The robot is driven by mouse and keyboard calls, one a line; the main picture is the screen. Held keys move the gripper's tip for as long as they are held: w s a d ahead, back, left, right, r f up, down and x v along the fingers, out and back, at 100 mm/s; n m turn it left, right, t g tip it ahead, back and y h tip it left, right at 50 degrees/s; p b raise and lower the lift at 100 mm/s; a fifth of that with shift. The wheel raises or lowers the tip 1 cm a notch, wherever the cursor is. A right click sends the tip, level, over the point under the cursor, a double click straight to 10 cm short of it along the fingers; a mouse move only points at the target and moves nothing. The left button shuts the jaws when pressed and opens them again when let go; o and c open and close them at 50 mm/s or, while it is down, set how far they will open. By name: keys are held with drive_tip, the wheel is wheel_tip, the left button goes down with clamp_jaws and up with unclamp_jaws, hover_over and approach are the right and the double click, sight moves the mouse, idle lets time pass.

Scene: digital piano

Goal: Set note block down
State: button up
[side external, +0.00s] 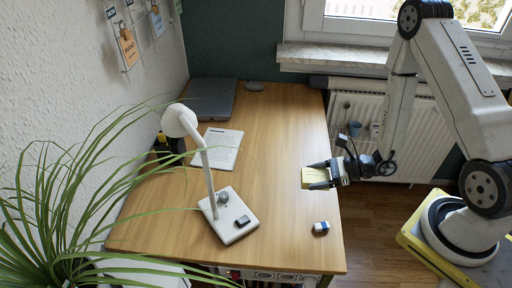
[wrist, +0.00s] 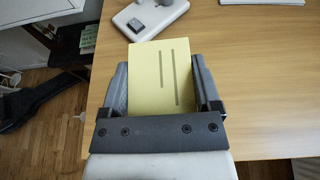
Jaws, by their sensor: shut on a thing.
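The note block (wrist: 161,76) is a yellow pad with dark lines on its face. It sits between the two fingers of my gripper (wrist: 160,92) in the wrist view, and the fingers are shut on it. In the side external view, the note block (side external: 308,178) is held by my gripper (side external: 318,176) near the right edge of the wooden desk (side external: 265,150). It appears to be above the desk top, though the exact gap cannot be told. The lower part of the block is hidden by the gripper body in the wrist view.
A white desk lamp (side external: 229,214) stands left of the gripper. Paper (side external: 220,148) and a dark laptop-like slab (side external: 211,98) lie farther back. The desk's middle is clear.

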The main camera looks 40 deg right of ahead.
sight(308, 182)
drive_tip(key=shift+s+a+f+h, duration=0.1)
drive_tip(key=shift+a+h, duration=0.05)
drive_tip(key=shift+a, duration=0.75)
drive_tip(key=shift+s+a+h, duration=0.1)
drive_tip(key=shift+a+h, duration=0.05)
drive_tip(key=shift+a, duration=0.75)
drive_tip(key=shift+w, duration=0.1)
drive_tip(key=w+f, duration=0.2)
drive_tip(key=w, duration=0.2)
drive_tip(key=w+f, duration=0.3)
drive_tip(key=w, duration=0.1)
drive_tip(key=w+a+f, duration=0.1)
drive_tip(key=w+f, duration=0.2)
drive_tip(key=w, duration=0.1)
drive_tip(key=shift+w+a+f, duration=0.1)
drive_tip(key=shift+f, duration=0.05)
drive_tip(key=shift+w+f, duration=0.55)
drive_tip(key=shift+f, duration=0.1)
drive_tip(key=shift+w+a+f, duration=0.1)
drive_tip(key=shift+w+f, duration=0.15)
drive_tip(key=shift+f, duration=1.5)
drive_tip(key=shift+f, duration=0.1)
